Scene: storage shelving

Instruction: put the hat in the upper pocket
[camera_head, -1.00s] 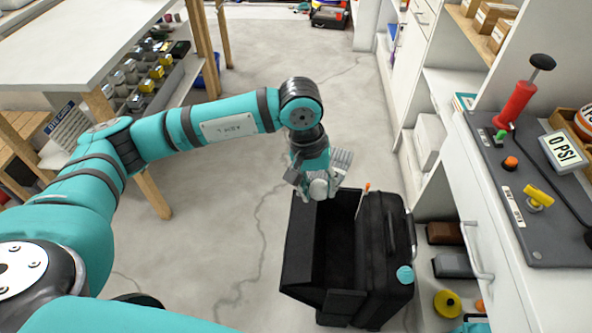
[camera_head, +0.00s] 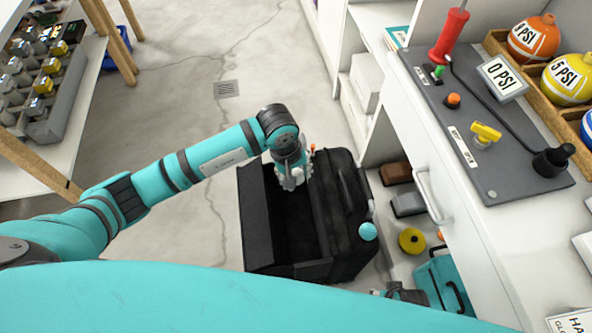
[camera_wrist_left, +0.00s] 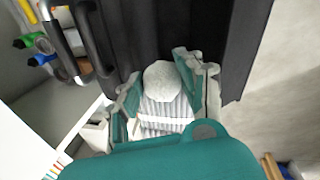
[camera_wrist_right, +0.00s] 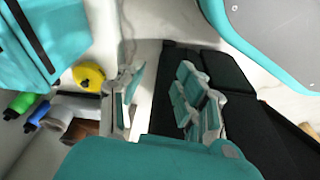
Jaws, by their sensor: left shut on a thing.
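A pale grey knit hat (camera_wrist_left: 165,112) with a round white pompom is between the fingers of my left gripper (camera_wrist_left: 168,100), which is shut on it. In the head view my left gripper (camera_head: 291,180) is over the far end of an open pocket (camera_head: 256,222) of a black suitcase (camera_head: 350,205). The pocket gapes upward and its inside is dark. The gripper largely hides the hat there, and I cannot tell how deep it sits. My right gripper (camera_wrist_right: 162,100) is open and empty beside the black suitcase; only a little of it shows in the head view.
A white counter (camera_head: 500,225) with a gauge board stands at right. Its lower shelf holds a yellow roll (camera_head: 411,241), shoe-like blocks and a teal bag (camera_head: 447,282). The floor (camera_head: 170,120) left of the suitcase is clear. A white rack (camera_head: 50,165) stands at far left.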

